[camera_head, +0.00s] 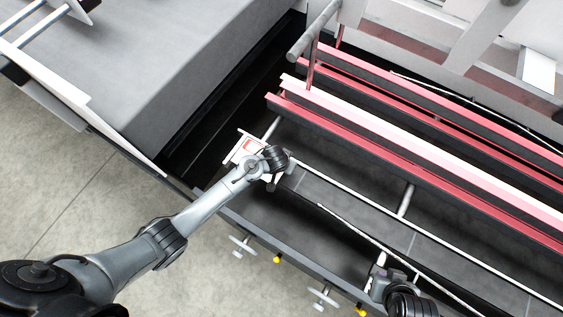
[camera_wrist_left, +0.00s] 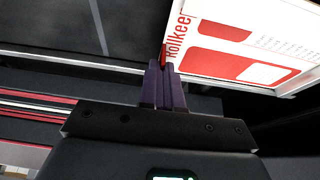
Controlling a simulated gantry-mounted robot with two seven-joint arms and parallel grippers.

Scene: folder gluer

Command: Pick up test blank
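The test blank (camera_head: 246,147) is a flat white piece with red print, lying at the left end of the machine bed in the head view. In the left wrist view the blank (camera_wrist_left: 245,45) shows red panels and lettering. My left gripper (camera_head: 273,180) is at the blank's near right end, and my arm hides part of the blank. In the wrist view my left gripper (camera_wrist_left: 163,64) has its fingers close together, with a red edge of the blank between the tips. My right gripper (camera_head: 380,262) is low at the right, over the bed's front side; its fingers are too small to judge.
Red and white rails (camera_head: 400,140) run diagonally across the machine. A thin white rod (camera_head: 350,191) lies near the left gripper. A large grey block (camera_head: 180,60) stands at upper left. Knobs (camera_head: 322,297) stick out along the front side. Open floor (camera_head: 60,190) lies at left.

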